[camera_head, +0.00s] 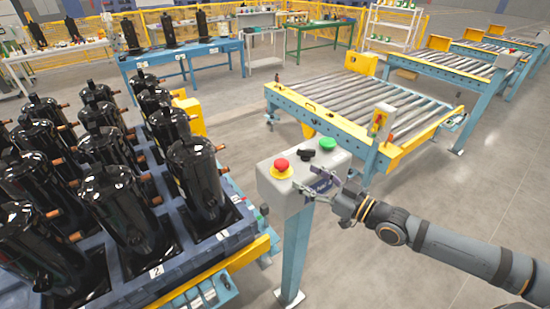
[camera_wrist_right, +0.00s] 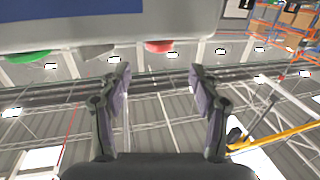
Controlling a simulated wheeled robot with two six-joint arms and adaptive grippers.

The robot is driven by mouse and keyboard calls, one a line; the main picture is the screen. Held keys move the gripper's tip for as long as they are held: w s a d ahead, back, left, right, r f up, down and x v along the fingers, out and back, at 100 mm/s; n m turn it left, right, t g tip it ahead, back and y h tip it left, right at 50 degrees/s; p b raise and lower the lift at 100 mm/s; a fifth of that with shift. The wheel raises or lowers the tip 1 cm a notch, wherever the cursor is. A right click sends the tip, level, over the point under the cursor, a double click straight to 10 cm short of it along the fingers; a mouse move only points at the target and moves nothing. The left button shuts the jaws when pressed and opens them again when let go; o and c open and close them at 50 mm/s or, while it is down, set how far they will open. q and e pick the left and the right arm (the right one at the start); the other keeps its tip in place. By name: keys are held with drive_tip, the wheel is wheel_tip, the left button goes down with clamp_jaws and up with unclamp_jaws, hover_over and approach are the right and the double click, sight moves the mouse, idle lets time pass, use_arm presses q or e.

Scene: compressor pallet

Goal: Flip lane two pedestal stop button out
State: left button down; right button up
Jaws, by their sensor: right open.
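The pedestal's grey control box (camera_head: 300,183) stands on a blue post right of the compressor pallet. Its red mushroom stop button (camera_head: 282,167) sits on a yellow ring at the left. A black selector knob (camera_head: 306,154) is in the middle and a green button (camera_head: 327,144) at the right. My right gripper (camera_head: 312,183) is open and empty at the box's near side, below the buttons. In the right wrist view, the gripper (camera_wrist_right: 158,75) has spread fingers with nothing between them, and the red button (camera_wrist_right: 158,46) peeks past the box edge beyond them. My left gripper is out of view.
Black compressors (camera_head: 198,170) with copper stubs stand on the blue pallet (camera_head: 245,222) left of the pedestal. The floor to the right is clear.

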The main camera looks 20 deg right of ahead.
sight(286, 164)
drive_tip(key=w+b, duration=0.1)
drive_tip(key=b, duration=0.1)
drive_tip(key=a+f+b, duration=0.1)
drive_tip(key=b, duration=0.1)
drive_tip(key=shift+w, duration=0.4)
drive_tip(key=b+x, duration=0.1)
drive_tip(key=b, duration=0.1)
drive_tip(key=b+x, duration=0.1)
drive_tip(key=x, duration=0.1)
drive_tip(key=shift+a+r+b, duration=0.1)
drive_tip(key=shift+r+b, duration=0.2)
drive_tip(key=shift+b, duration=0.05)
drive_tip(key=shift+w+r+p, duration=0.3)
drive_tip(key=shift+w+p, duration=0.2)
drive_tip(key=shift+p, duration=0.05)
drive_tip(key=shift+x, duration=0.8)
drive_tip(key=shift+w+a, duration=0.2)
drive_tip(key=shift+a, duration=0.1)
drive_tip(key=shift+p+x, duration=0.45)
drive_tip(key=shift+x, duration=0.6)
drive_tip(key=shift+f, duration=0.15)
drive_tip(key=shift+s, duration=0.1)
drive_tip(key=shift+c, duration=0.4)
clamp_jaws()
